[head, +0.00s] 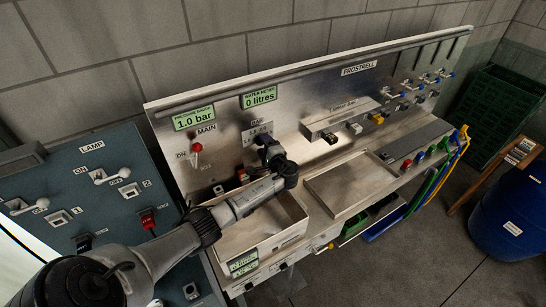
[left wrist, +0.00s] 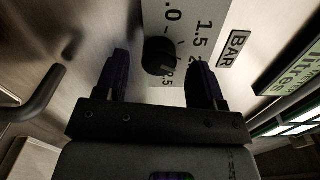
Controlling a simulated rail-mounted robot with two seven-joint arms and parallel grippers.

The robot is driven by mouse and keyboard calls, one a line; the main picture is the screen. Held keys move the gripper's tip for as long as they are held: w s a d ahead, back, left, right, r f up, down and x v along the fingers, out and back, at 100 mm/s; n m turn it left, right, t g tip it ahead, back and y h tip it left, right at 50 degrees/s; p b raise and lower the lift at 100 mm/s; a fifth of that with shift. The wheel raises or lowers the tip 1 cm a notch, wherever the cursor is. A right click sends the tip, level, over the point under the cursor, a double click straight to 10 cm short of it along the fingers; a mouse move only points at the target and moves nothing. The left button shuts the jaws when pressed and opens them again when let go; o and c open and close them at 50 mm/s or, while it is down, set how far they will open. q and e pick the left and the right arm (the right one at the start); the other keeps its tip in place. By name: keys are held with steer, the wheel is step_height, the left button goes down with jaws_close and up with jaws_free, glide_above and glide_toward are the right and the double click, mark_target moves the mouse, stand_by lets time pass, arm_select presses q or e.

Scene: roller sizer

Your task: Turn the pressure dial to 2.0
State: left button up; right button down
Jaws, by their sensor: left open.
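The pressure dial is a round black knob (left wrist: 158,57) on a white scale plate (left wrist: 205,22) in the left wrist view. Figures ending in .0, 1.5 and a partly covered 2.5 show around it. My left gripper (left wrist: 158,62) is open, with one dark finger on each side of the knob; whether they touch it I cannot tell. In the head view my left gripper (head: 268,145) is at the BAR plate (head: 257,131) and hides the knob. The pressure gauge (head: 193,118) reads 1.0 bar. My right gripper is not in view.
The MAIN lever (head: 196,148) with a red knob is left of the BAR plate. The water meter (head: 259,97) above reads 0 litres. A curved handle (left wrist: 40,95) is at left in the wrist view. An empty tray (head: 350,184) lies right of my arm.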

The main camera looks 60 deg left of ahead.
arm_select(q)
steer(key=s+d+b, duration=0.1)
steer(key=d+b, duration=0.1)
steer(key=d, duration=1)
steer(key=shift+d+b, duration=0.35)
steer(key=shift+d, duration=0.05)
